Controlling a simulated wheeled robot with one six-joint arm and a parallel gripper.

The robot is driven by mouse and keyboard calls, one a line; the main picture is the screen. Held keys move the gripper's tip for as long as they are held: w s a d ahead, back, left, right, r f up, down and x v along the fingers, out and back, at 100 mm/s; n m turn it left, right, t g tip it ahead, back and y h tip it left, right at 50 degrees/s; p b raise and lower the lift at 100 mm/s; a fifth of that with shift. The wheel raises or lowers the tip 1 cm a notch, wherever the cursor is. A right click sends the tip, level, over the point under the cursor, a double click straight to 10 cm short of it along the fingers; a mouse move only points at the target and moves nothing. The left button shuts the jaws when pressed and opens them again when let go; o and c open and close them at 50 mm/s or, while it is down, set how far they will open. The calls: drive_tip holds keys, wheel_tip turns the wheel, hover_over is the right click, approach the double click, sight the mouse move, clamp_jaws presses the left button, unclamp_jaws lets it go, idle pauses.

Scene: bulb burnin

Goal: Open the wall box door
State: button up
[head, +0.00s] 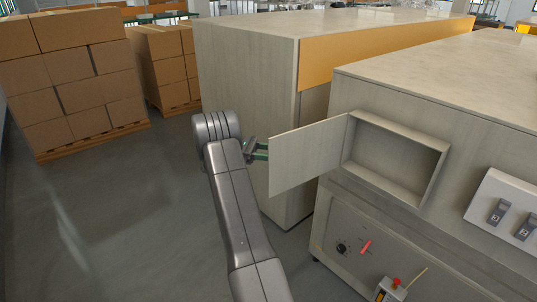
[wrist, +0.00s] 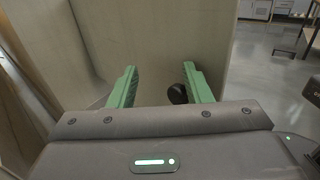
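The wall box door (head: 308,155) stands swung wide open to the left of the wall box (head: 398,158), whose shallow inside is bare and empty. The door is a pale flat panel, hinged at the box's left side. My gripper (head: 260,151) is at the door's free left edge in the head view, its tips partly hidden by the panel. In the wrist view my gripper (wrist: 161,85) shows two green fingers spread apart. A round black knob (wrist: 177,94) is between them, close to the right finger, in front of the pale door panel (wrist: 160,40).
A long pale cabinet (head: 245,90) stands behind the door. Below the box are a black dial (head: 342,248) and a red handle (head: 366,246). A switch panel (head: 505,208) is at the right. Stacked cartons (head: 75,80) stand far left. The floor (head: 120,220) between is clear.

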wheel_tip(320, 180, up, 8)
drive_tip(key=p, duration=0.8)
drive_tip(key=shift+s+a, duration=0.25)
drive_tip(key=shift+a, duration=0.05)
drive_tip(key=shift+f, duration=0.3)
wheel_tip(320, 180, down, 8)
drive_tip(key=b, duration=0.9)
drive_tip(key=shift+w+d+r, duration=0.1)
drive_tip(key=shift+d+r, duration=0.05)
drive_tip(key=shift+r, duration=0.05)
